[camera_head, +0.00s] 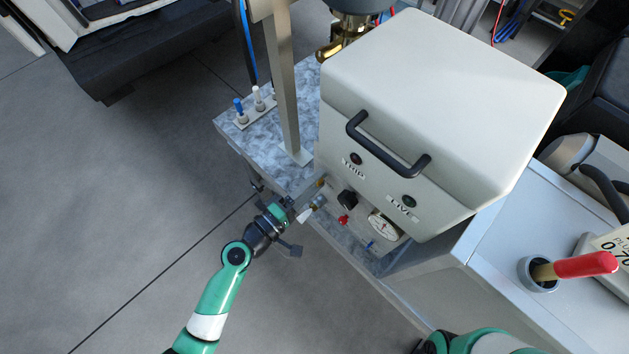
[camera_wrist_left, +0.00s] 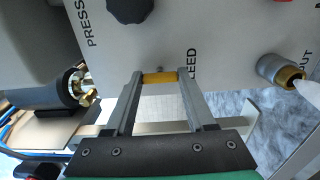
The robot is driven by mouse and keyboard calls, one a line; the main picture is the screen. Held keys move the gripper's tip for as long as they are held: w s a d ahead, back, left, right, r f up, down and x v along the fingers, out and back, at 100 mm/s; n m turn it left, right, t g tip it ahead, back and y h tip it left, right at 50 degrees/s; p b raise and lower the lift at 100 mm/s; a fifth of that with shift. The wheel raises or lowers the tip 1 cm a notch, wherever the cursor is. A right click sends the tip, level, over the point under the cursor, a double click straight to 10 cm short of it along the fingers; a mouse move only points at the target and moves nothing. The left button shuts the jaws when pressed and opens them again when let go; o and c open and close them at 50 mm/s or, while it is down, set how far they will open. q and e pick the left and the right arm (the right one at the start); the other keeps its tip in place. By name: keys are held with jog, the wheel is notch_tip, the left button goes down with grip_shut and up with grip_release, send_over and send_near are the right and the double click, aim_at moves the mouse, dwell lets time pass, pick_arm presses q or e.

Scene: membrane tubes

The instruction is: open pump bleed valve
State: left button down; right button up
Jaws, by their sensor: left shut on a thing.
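In the head view my left gripper (camera_head: 312,189) reaches the left end of the pump's lower panel, and a bit of the yellow handle (camera_head: 321,183) shows there. The valve body behind the handle is hidden. The right gripper is out of view.
A black knob (camera_head: 347,200), a red knob (camera_head: 343,219) and a round gauge (camera_head: 383,227) are on the panel. A brass-ringed outlet (camera_wrist_left: 283,72) is right of the handle. A metal post (camera_head: 283,85) stands behind. A red-handled tool (camera_head: 585,264) stands at right.

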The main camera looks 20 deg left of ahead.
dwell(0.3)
pick_arm(q)
jog(key=shift+c, duration=1.2)
grip_release()
jog(key=v, duration=1.1)
jog(key=shift+s+a+b, duration=0.15)
jog(key=shift+s+b, duration=0.15)
jog(key=shift+b, duration=0.05)
